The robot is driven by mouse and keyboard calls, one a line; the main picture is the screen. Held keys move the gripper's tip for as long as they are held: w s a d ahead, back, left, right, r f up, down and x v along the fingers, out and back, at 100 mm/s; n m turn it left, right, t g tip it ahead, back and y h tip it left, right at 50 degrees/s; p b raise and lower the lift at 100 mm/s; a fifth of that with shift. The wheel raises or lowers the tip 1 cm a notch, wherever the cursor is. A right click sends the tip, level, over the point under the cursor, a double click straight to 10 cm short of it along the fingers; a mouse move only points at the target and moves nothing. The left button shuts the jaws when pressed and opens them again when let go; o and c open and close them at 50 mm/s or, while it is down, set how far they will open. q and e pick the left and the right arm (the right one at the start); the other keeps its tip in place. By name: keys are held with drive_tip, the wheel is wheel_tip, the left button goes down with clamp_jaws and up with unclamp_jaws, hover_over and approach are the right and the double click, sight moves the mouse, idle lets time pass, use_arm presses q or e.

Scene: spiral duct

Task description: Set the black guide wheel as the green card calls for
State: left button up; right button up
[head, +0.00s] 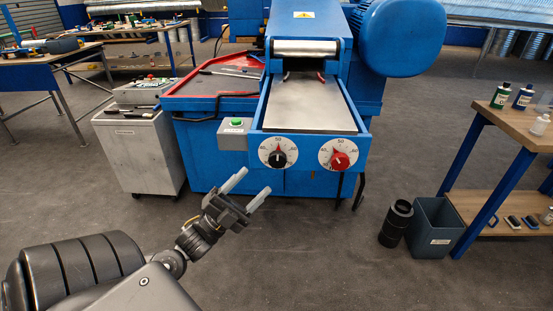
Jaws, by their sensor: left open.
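The black guide wheel (277,157) is a black knob on a white numbered dial, at the left of the blue machine's front. A red wheel (340,160) on a like dial sits to its right. The exact settings are too small to read surely. My left gripper (248,190) is open and empty, below and left of the black wheel and apart from it. Its two grey fingers point up and right. No green card can be made out in this view. My right gripper is not in view.
A grey cabinet (140,152) stands left. A wooden bench (520,125) with bottles, a grey bin (437,228) and a black cylinder (396,224) are right. The floor before the machine is clear.

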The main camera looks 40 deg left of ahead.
sight(271, 165)
use_arm(q)
drive_tip(key=x, duration=0.3)
drive_tip(key=shift+w+d+r+p, duration=0.1)
drive_tip(key=shift+w+r+p, duration=0.15)
drive_tip(key=shift+r+p, duration=0.15)
drive_tip(key=p+x, duration=0.1)
drive_tip(key=x, duration=0.2)
drive_tip(key=shift+w+d+r, duration=0.1)
drive_tip(key=shift+w+r, duration=0.05)
drive_tip(key=shift+w, duration=0.15)
drive_tip(key=shift+w+d+r, duration=0.25)
drive_tip(key=shift+w+r, duration=0.05)
drive_tip(key=shift+w, duration=0.2)
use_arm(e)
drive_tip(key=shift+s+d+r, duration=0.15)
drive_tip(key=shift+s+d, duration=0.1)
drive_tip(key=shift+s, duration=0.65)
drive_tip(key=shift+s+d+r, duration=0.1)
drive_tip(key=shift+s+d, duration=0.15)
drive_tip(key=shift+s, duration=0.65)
use_arm(q)
drive_tip(key=shift+c, duration=0.4)
